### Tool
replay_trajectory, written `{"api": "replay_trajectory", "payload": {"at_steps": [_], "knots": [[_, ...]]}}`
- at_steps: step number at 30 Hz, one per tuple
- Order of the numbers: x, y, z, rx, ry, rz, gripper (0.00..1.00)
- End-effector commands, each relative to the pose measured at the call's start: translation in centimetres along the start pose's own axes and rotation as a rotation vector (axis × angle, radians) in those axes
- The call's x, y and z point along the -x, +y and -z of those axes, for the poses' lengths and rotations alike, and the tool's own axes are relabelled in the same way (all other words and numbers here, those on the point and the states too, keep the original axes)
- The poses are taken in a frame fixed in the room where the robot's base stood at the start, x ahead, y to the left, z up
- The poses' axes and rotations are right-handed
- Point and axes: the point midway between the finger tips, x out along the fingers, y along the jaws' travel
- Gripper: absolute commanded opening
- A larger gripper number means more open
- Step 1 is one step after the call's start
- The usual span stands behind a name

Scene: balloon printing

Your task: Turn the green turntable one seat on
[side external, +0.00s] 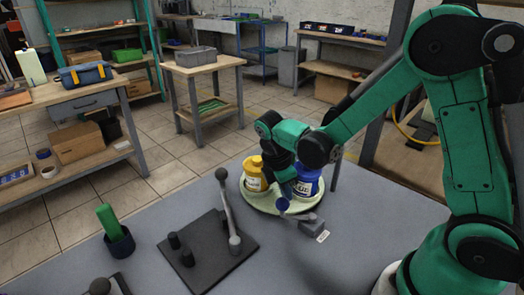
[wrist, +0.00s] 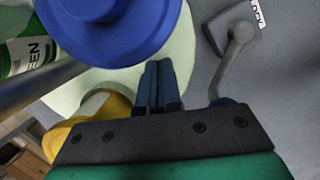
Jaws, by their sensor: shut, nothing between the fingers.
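The pale green turntable (side external: 254,202) is a round disc on the grey table; it also shows in the wrist view (wrist: 183,45). It carries a yellow bottle (side external: 254,181) on the left and a blue bottle (side external: 307,187) on the right. The wrist view shows the blue one (wrist: 110,30), the yellow one (wrist: 72,125) and a green-labelled one (wrist: 28,48). My gripper (wrist: 158,75) is shut and empty, over the disc between the blue and yellow bottles. In the side view my arm partly hides the bottles, and the fingertips are hard to make out.
A grey block (side external: 308,227) with a blue-knobbed lever (side external: 283,204) stands at the turntable's front edge, close to my gripper. A dark plate (side external: 212,262) with a tall lever and posts lies front left. A dark cup (side external: 120,243) holds a green item. Table between is clear.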

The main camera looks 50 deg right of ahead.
Motion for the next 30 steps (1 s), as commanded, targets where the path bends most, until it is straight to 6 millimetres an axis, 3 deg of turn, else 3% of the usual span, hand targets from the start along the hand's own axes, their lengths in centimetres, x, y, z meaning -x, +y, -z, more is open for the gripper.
{"api": "replay_trajectory", "payload": {"at_steps": [7, 15, 30], "knots": [[0.0, -0.1, -0.2, 0.031, 0.001, -0.009, 0.0], [-0.5, -0.4, -2.0, 0.263, 0.0, -0.067, 0.0], [-0.3, -0.4, -2.7, 0.271, 0.0, -0.068, 0.0]]}}
